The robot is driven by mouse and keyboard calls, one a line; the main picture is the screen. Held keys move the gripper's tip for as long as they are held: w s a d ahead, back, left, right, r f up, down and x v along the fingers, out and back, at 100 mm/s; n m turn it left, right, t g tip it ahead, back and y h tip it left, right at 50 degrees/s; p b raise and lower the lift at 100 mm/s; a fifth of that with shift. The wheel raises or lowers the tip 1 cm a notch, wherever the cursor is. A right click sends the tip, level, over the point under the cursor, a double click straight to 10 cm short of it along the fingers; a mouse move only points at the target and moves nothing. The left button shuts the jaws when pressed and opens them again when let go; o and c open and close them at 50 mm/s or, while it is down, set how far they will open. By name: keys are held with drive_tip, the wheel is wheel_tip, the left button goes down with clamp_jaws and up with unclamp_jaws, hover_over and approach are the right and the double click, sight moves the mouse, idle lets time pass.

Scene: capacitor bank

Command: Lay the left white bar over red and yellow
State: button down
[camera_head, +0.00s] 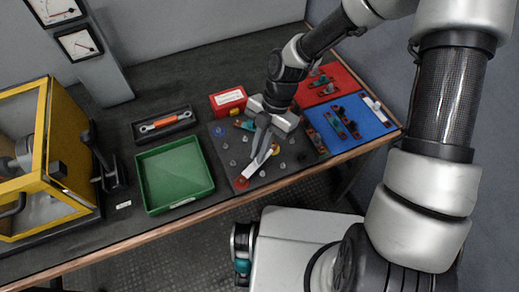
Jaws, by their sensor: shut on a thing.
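My gripper (264,143) is over the dark board (219,157) and shut on a white bar (256,166). The bar slants from lower left to upper right. Its lower-left end is close to the red post (241,183), and its upper-right end is near the yellow post (275,149). I cannot tell whether the bar touches either post. A blue post (220,131) is at the board's upper left. My gripper and wrist hide part of the board's upper right.
Several grey studs stand on the board. A green tray (176,174) and a dark tray with an orange-handled tool (166,122) are to the left. A red box (229,101) is behind. Red (343,79) and blue mats (369,126) with parts lie right. A yellow-framed cabinet (45,160) stands far left.

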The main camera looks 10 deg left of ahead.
drive_tip(key=shift+f+b, duration=0.3)
drive_tip(key=shift+f, duration=0.3)
drive_tip(key=c, duration=1.8)
unclamp_jaws()
drive_tip(key=p+v, duration=0.3)
drive_tip(key=v, duration=1.4)
drive_tip(key=shift+r, duration=0.3)
drive_tip(key=shift+s, duration=0.15)
